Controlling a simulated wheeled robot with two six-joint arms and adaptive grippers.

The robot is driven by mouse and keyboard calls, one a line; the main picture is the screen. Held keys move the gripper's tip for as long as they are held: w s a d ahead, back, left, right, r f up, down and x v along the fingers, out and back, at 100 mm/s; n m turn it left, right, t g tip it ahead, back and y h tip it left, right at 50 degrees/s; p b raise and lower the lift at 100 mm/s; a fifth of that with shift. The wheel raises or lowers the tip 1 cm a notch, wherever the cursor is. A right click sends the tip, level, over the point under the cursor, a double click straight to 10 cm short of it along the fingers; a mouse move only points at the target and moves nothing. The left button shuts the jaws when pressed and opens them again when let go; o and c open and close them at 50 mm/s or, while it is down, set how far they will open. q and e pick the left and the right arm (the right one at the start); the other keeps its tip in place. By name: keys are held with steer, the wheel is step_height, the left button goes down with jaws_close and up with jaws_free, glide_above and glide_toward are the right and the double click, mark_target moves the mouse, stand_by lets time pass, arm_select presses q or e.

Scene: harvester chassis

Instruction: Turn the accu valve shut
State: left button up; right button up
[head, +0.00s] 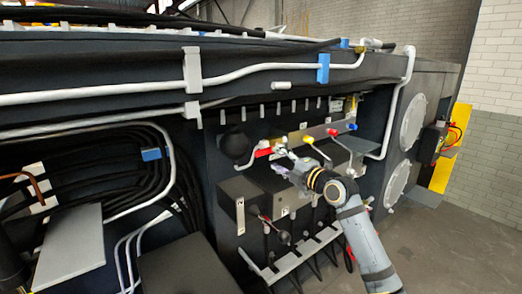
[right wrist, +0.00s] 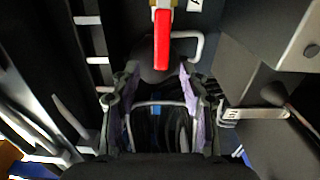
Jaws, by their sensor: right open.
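The valve with a red handle (head: 263,152) sits on the chassis panel, beside a black ball-shaped part (head: 233,145); I take it for the accu valve. My right gripper (head: 280,161) is just to the right of and below it in the head view. In the right wrist view the red handle (right wrist: 162,38) points down from a brass-coloured fitting at the top. The open fingers of the right gripper (right wrist: 160,80) stand below it, one to each side, with nothing held. Any contact cannot be made out. My left gripper is not in view.
Yellow (head: 308,140), red (head: 331,132) and blue (head: 351,127) capped parts line the panel on the right. A grey box (head: 240,205) juts out below the valve. White pipes (head: 230,75) run above, and black hoses fill the left bay. Open floor lies at the right.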

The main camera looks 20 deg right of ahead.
mark_target(265, 153)
steer(key=p+x, duration=0.2)
steer(key=x, duration=0.5)
steer(key=shift+w+d, duration=0.1)
steer(key=shift+w, duration=0.1)
steer(key=shift+w+a+f+p, duration=0.1)
steer(key=shift+w+a+p, duration=0.15)
steer(key=shift+w+p, duration=0.2)
steer(key=shift+w, duration=0.15)
steer(key=shift+f, duration=0.1)
jaws_close()
